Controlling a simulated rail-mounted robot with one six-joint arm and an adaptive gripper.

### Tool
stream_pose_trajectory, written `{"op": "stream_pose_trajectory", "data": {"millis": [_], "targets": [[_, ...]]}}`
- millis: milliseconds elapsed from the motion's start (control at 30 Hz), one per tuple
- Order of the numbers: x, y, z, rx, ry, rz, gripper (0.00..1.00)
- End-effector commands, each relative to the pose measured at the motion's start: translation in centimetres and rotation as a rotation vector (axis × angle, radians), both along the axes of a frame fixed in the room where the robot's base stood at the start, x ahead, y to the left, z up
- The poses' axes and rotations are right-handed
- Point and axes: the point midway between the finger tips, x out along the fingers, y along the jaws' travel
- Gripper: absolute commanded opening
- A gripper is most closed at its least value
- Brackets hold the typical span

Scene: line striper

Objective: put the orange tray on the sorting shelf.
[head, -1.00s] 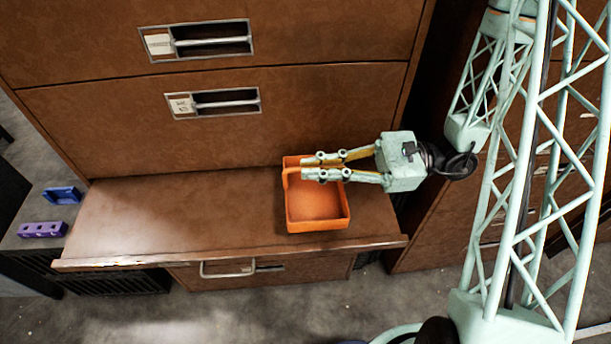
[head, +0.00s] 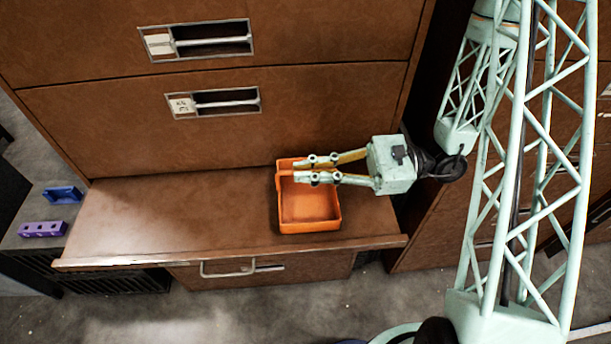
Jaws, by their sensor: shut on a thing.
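The orange tray (head: 310,208) is a shallow, open, square box with nothing visible in it. It is over the brown wooden ledge (head: 180,215) in front of the cabinet, right of the ledge's middle. My gripper (head: 297,171) reaches in from the right, its fingers over the tray's back part. It is shut on the tray at the back left, where the fingertips partly hide the rim. I cannot tell whether the tray touches the ledge or hangs just above it. Which surface is the sorting shelf I cannot tell.
A blue bin (head: 63,195) and a purple block with holes (head: 43,229) sit on a grey surface at the left. Drawer fronts with metal handles (head: 213,102) rise behind the ledge. The ledge left of the tray is clear. A lower drawer handle (head: 228,268) sticks out below.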

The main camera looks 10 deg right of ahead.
Motion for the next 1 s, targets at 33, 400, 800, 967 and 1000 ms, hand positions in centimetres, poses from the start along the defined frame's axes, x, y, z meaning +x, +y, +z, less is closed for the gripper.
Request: {"op": "stream_pose_trajectory", "data": {"millis": [33, 400, 800, 967, 1000], "targets": [[0.0, 0.0, -0.4, 0.001, 0.002, 0.000, 0.00], [0.0, 0.0, -2.1, 0.000, 0.000, 0.000, 0.00], [0.0, 0.0, -2.3, 0.001, 0.000, 0.000, 0.00], [0.0, 0.0, -2.3, 0.000, 0.000, 0.000, 0.18], [0.0, 0.0, -2.3, 0.000, 0.000, 0.000, 0.20]]}}
